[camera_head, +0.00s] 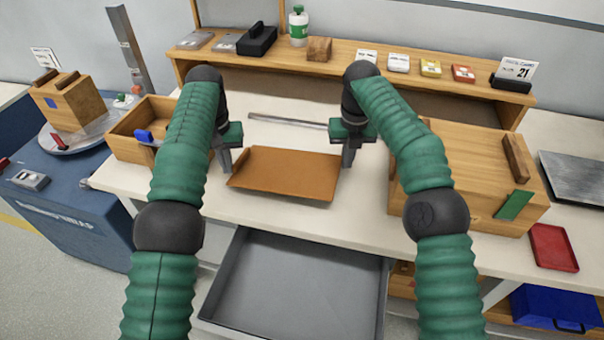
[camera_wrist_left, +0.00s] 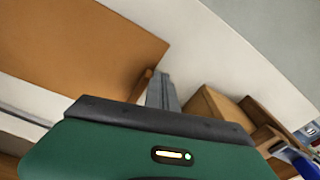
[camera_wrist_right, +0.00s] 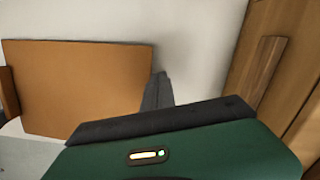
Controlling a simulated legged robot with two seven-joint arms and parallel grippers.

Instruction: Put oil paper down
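The oil paper, an orange-brown sheet (camera_head: 287,174) with a raised left edge, is at the front of the white table, between my grippers. It also shows in the left wrist view (camera_wrist_left: 95,40) and the right wrist view (camera_wrist_right: 85,85). My left gripper (camera_head: 226,165) points down at its left edge, and my right gripper (camera_head: 348,158) points down at its right edge. In each wrist view the fingers appear as one narrow grey shape beside the sheet, so I cannot tell whether they grip it. Whether the sheet touches the table is unclear.
An open grey drawer (camera_head: 290,300) juts out below the table front. A wooden box (camera_head: 470,170) stands to the right and an open wooden box (camera_head: 128,150) to the left. A metal bar (camera_head: 287,120) lies behind the sheet. A raised wooden shelf (camera_head: 340,70) runs along the back.

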